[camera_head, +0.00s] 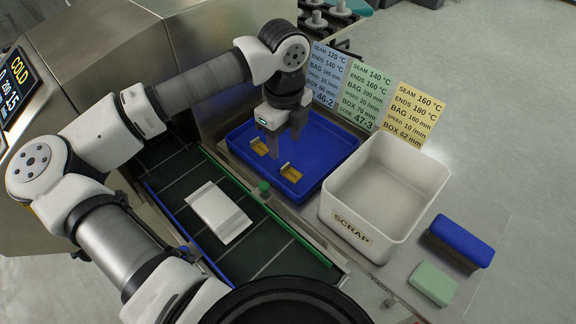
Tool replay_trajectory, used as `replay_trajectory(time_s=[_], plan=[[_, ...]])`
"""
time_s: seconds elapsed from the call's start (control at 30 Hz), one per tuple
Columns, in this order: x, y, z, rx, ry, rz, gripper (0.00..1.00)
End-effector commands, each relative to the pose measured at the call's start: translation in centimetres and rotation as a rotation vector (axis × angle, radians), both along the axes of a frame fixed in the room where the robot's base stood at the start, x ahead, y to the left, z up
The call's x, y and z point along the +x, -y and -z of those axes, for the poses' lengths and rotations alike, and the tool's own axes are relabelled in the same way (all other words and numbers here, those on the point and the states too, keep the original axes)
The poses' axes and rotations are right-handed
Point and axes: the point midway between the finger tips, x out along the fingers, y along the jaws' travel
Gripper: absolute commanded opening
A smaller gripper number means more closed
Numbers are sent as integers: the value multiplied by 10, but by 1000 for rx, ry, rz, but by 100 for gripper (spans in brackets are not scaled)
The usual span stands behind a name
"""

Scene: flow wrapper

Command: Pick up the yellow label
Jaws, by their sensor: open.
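A yellow card (415,112) with printed lines such as SEAM 160 °C and BOX 62 mm stands upright behind the scrap bin, at the right end of a row of cards. I cannot tell whether the fingers touch the tray.
A blue card (328,72) and a green card (370,90) stand left of the yellow one. The white scrap bin (338,212) is right of the tray. A conveyor (272,250) carries a white packet (219,211).

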Motion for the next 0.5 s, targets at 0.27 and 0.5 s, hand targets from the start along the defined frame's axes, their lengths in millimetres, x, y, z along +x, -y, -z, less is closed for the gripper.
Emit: replay_trajectory(time_s=[0.27, 0.5], plan=[[-3, 1, 20, -2, -3, 2, 51], [-8, 2, 54, -2, -2, 1, 51]])
